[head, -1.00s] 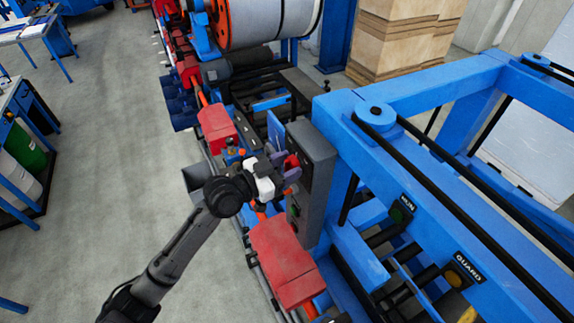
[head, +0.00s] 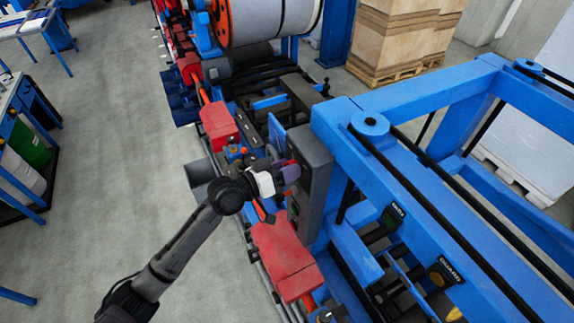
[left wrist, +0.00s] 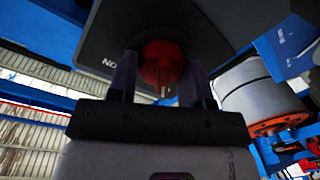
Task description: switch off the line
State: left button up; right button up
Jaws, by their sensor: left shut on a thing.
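The grey control box (head: 313,165) stands on the blue machine frame, right of the middle in the head view. My left gripper (head: 289,172) is at its front face. In the left wrist view a round red knob (left wrist: 160,62) sits on the dark face of the box (left wrist: 205,25), between the two fingers. My left gripper is shut on this red knob. White lettering, "ON", shows on the face beside it. The fingers hide most of the knob in the head view. My right gripper is not in view.
Red housings (head: 283,262) and a red block (head: 219,126) line the machine's near side, close to my left arm. A blue guard frame (head: 420,95) rises to the right. A large white roll (head: 265,20) is at the back. Open floor (head: 110,180) lies to the left.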

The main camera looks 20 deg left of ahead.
pick_arm(q)
jog(key=shift+n, duration=0.5)
dwell(0.3)
jog(key=o, duration=0.9)
jog(key=shift+s+a, duration=0.1)
jog(key=shift+a, duration=0.05)
jog(key=shift+b+v, duration=2)
jog(key=shift+v, duration=4.7)
